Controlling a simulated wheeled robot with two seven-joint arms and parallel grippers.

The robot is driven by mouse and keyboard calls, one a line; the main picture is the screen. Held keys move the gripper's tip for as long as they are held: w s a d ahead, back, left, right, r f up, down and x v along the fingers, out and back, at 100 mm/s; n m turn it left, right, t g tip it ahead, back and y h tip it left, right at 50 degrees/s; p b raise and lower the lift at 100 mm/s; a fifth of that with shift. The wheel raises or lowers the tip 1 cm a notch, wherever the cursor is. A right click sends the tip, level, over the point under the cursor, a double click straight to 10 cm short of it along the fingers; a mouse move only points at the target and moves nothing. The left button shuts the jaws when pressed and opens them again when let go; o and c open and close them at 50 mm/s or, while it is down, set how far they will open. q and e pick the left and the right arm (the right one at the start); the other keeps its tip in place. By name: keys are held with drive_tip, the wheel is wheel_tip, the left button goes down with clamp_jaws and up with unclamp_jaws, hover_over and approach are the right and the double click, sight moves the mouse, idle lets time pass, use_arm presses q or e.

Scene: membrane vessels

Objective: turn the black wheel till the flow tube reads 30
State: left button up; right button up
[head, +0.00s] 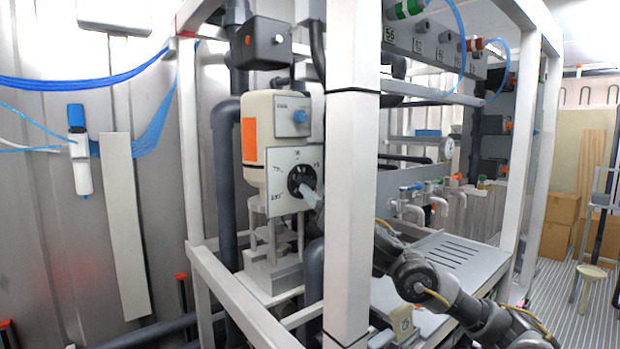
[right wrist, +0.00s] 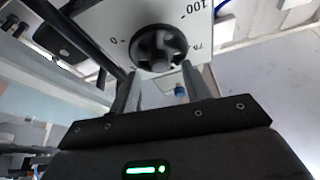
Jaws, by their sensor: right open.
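The black wheel (head: 300,178) sits on a pale square dial plate (head: 281,199) on the front of the white valve housing with an orange label. In the right wrist view the wheel (right wrist: 158,45) is spoked, and 0 and 100 show on the plate around it. My right gripper (right wrist: 161,74) is open, its two fingers pointing at the wheel, one tip near each side of its lower rim. I cannot tell whether they touch it. In the head view the right gripper (head: 311,194) is partly behind the white post. I cannot make out the flow tube or its reading. My left gripper is out of view.
A white frame post (head: 350,180) stands right beside the wheel, in front of my right arm. Dark pipes (head: 224,180) run left of the housing. A grey slotted shelf (head: 450,255) and small taps (head: 412,209) are at the right.

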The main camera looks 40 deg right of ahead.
drive_tip(key=shift+p+x, duration=0.35)
drive_tip(key=shift+x, duration=0.75)
drive_tip(key=shift+w+r, duration=0.25)
drive_tip(key=shift+w, duration=0.05)
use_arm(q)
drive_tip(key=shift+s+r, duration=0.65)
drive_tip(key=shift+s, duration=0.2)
use_arm(e)
drive_tip(key=c, duration=1)
drive_tip(key=n+y, duration=0.1)
drive_tip(key=n, duration=0.2)
drive_tip(key=n+y, duration=0.2)
drive_tip(key=shift+d+n, duration=0.1)
drive_tip(key=shift+n, duration=0.3)
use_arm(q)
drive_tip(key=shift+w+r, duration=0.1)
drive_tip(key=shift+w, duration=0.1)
